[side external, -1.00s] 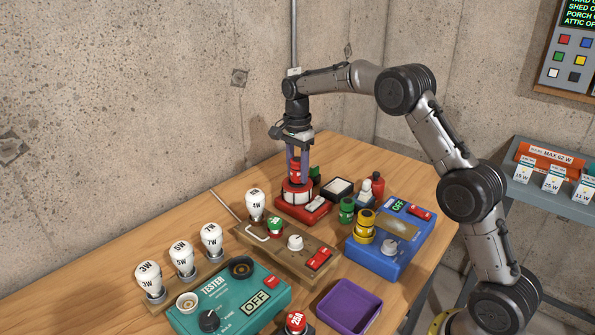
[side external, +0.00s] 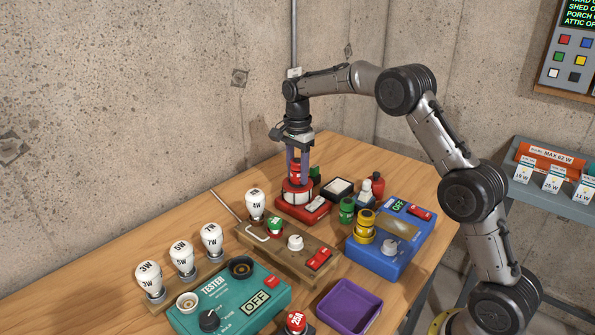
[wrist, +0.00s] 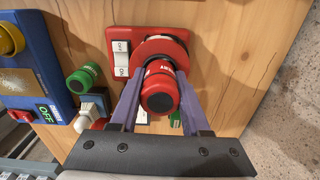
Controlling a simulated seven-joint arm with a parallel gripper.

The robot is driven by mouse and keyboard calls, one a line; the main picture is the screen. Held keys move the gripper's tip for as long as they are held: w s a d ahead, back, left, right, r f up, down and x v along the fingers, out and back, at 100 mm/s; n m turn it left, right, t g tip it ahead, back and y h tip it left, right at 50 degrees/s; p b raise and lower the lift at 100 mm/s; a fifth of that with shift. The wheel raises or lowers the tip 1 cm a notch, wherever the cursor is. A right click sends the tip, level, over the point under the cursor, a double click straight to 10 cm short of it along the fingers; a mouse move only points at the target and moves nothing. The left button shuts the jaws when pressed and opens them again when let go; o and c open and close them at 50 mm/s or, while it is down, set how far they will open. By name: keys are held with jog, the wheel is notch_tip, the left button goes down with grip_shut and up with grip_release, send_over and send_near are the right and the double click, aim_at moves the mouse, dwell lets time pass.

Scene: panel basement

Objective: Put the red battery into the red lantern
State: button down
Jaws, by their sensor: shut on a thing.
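The red battery (wrist: 160,88) is a red cylinder with a dark end disc, upright between my fingers; in the side view it (side external: 295,170) shows just over the red lantern. My gripper (side external: 298,165) points down and is shut on it; its two purple fingers flank it in the wrist view (wrist: 160,95). The red lantern (side external: 290,209) has a red base with a switch and a round red and white body (wrist: 182,42). The battery stands in line with the lantern's round top. Whether its lower end is inside the lantern is hidden.
A blue device (side external: 385,262) with a yellow battery (side external: 364,225) stands to the right. A wooden board (side external: 270,242), teal tester (side external: 235,312) and purple tray (side external: 348,308) lie in front. The concrete wall is close behind.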

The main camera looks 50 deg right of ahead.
aim_at(298, 160)
jog(key=shift+f, duration=0.4)
jog(key=shift+f, duration=0.4)
jog(key=c, duration=0.7)
grip_release()
jog(key=shift+s, duration=0.1)
jog(key=shift+o, duration=0.2)
jog(key=shift+f, duration=0.1)
jog(key=shift+r, duration=5.8)
